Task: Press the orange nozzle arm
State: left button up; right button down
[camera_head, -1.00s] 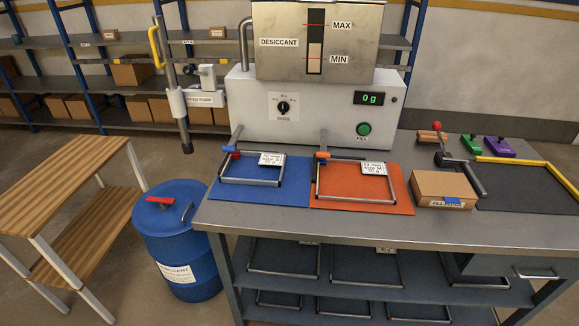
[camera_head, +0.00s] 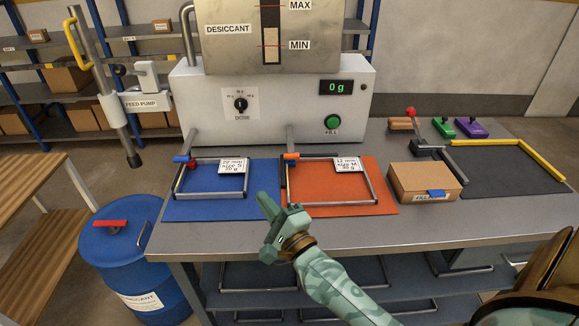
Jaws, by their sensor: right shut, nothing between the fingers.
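The orange nozzle arm (camera_head: 291,156) sticks out at the front of the dispenser, above the back left corner of the orange mat (camera_head: 330,203). A blue nozzle arm (camera_head: 184,159) with a red part below it sits to its left, over the blue mat (camera_head: 205,211). My right gripper (camera_head: 265,208) is shut and empty. It shows in front of the seam between the two mats, nearer to me and lower in the picture than the orange nozzle arm, apart from it. My left gripper is out of view.
The white dispenser (camera_head: 290,110) stands behind the mats. A metal frame with a label lies on each mat. A cardboard box (camera_head: 425,184) stands right of the orange mat. A blue barrel (camera_head: 125,240) stands on the floor to the left. The bench front is clear.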

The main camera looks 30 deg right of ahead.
jog(key=w+d+f+m+g+h, duration=0.1)
jog(key=d+m+h, duration=0.2)
jog(key=m, duration=0.3)
jog(key=w+d+f+m+g+h, duration=0.1)
jog(key=d+m+g+h, duration=0.1)
jog(key=m, duration=0.5)
jog(key=w+d+f+m+g+h, duration=0.1)
jog(key=w+d+m+g+h, duration=0.1)
jog(key=d+m+h, duration=0.2)
jog(key=shift+d+f+m, duration=0.2)
jog(key=shift+d+m, duration=0.35)
jog(key=shift+m, duration=0.1)
jog(key=shift+d+f+m, duration=0.2)
jog(key=shift+d+m, duration=0.35)
jog(key=shift+m, duration=0.1)
jog(key=shift+d+f+m+g, duration=0.2)
jog(key=shift+f+m+g, duration=0.2)
jog(key=shift+m+g, duration=0.2)
jog(key=shift+s, duration=0.1)
jog(key=b, duration=0.3)
send_near(290, 145)
jog(key=f, duration=0.1)
jog(key=w+d+f, duration=0.1)
jog(key=f, duration=0.1)
jog(key=d+f, duration=0.1)
jog(key=shift+w+d+f, duration=0.25)
jog(key=shift+w+f, duration=0.05)
jog(key=shift+w, duration=0.05)
jog(key=shift+w+d, duration=0.25)
jog(key=shift+w, duration=0.1)
